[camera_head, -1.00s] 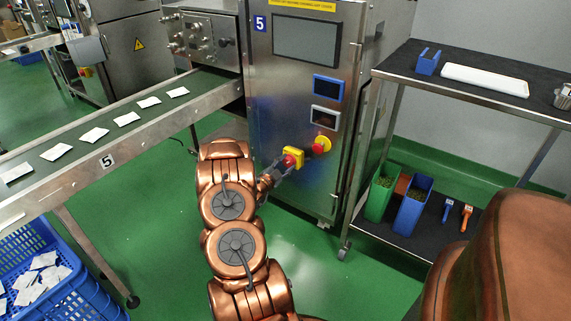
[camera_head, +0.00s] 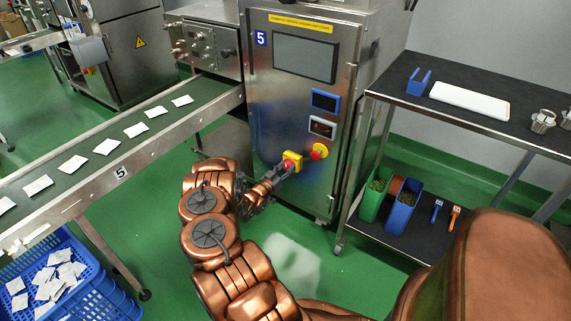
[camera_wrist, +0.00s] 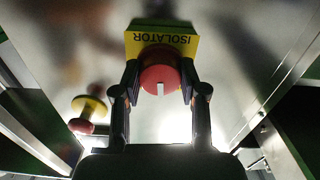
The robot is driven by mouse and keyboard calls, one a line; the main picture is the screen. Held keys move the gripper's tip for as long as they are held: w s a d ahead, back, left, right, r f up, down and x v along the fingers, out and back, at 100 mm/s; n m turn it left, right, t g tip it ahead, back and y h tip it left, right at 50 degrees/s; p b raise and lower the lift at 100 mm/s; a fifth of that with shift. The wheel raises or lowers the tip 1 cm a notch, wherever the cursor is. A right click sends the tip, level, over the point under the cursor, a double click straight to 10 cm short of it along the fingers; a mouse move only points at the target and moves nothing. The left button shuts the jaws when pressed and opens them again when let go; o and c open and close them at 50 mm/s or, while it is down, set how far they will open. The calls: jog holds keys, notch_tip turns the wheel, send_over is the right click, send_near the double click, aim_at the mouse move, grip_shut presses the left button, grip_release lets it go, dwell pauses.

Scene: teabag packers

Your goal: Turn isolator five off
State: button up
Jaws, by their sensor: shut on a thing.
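The isolator is a red rotary knob (camera_wrist: 160,76) on a yellow plate (camera_wrist: 148,44) marked ISOLATOR, upside down in the wrist view. In the head view the yellow plate (camera_head: 292,156) is low on the steel cabinet door (camera_head: 285,110) that bears a blue 5 label (camera_head: 261,38). My gripper (camera_wrist: 160,90) is shut on the red knob, with one finger on each side of it. A pale mark on the knob points along the line toward my gripper's palm in the wrist view. In the head view my gripper (camera_head: 276,173) partly hides the knob.
A red emergency button on a yellow base (camera_head: 318,152) sits right of the isolator; it also shows in the wrist view (camera_wrist: 88,112). A conveyor (camera_head: 120,140) with teabags runs at left. A steel shelf trolley (camera_head: 450,107) stands at right. Green floor lies between.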

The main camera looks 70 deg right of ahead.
jog(key=shift+r+n+p, duration=0.1)
jog(key=shift+n+p, duration=0.35)
jog(key=shift+n, duration=0.45)
jog(key=n, duration=0.2)
jog(key=shift+n+p, duration=0.3)
jog(key=shift+p, duration=0.1)
jog(key=shift+s+n+p, duration=0.15)
jog(key=shift+n+p, duration=0.15)
jog(key=shift+n, duration=1.3)
jog(key=o, duration=1.1)
jog(key=shift+o, duration=0.2)
jog(key=shift+a, duration=0.1)
jog(key=v, duration=1.2)
